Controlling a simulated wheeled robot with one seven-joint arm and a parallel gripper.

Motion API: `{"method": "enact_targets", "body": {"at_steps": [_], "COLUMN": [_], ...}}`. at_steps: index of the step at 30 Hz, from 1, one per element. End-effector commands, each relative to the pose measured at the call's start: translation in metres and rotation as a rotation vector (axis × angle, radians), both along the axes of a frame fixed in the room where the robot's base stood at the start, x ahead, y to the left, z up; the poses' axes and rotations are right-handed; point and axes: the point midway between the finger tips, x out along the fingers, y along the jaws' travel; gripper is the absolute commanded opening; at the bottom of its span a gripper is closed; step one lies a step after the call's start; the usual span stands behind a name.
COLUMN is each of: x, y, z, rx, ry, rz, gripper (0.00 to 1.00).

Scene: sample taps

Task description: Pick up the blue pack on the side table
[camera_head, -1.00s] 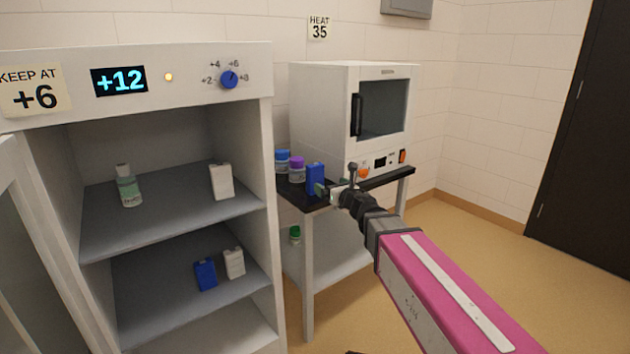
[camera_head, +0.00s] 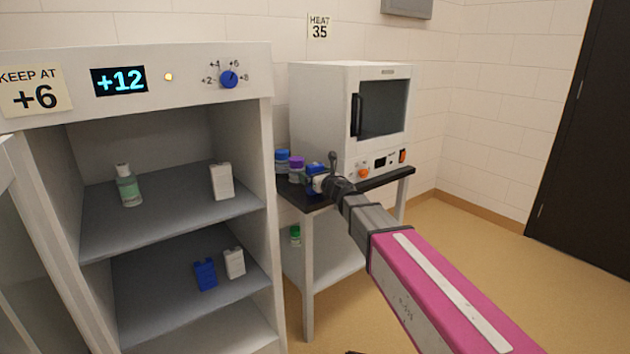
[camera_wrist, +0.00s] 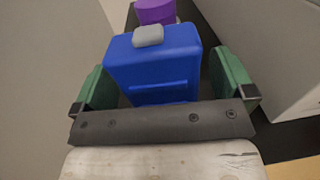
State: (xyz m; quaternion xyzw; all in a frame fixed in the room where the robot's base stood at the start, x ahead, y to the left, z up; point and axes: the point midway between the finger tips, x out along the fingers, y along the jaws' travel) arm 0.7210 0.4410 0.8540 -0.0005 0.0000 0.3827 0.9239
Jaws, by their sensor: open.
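The blue pack (camera_wrist: 152,68) stands upright on the dark top of the side table (camera_head: 300,196). In the wrist view it has a grey cap and fills the middle of the picture. In the head view the blue pack (camera_head: 313,170) is mostly hidden behind my gripper (camera_head: 314,183). In the wrist view my gripper (camera_wrist: 165,88) is open, with one green finger on each side of the pack.
A purple-capped jar (camera_head: 296,170) and a blue-capped jar (camera_head: 282,160) stand behind and left of the pack. A white oven (camera_head: 330,110) stands at the table's back. The open cabinet (camera_head: 262,200) at left holds a bottle and several packs, one blue (camera_head: 205,275).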

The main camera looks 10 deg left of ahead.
Motion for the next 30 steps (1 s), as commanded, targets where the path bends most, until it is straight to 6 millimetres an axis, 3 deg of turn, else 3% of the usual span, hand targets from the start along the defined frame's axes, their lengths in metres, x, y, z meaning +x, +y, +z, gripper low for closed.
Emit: {"method": "enact_targets", "body": {"at_steps": [7,12,13,23,30], "x": [0.002,0.002,0.002,0.002,0.002], "y": [0.002,0.002,0.002,0.002,0.002], "z": [0.000,0.000,0.000,0.001,0.018], "rx": [0.001,0.001,0.001,0.001,0.002], "ry": [0.001,0.001,0.001,0.000,-0.001], "rz": [-0.001,-0.001,-0.001,0.000,0.000], "gripper": [1.00,0.45,0.41,0.41,0.41]}}
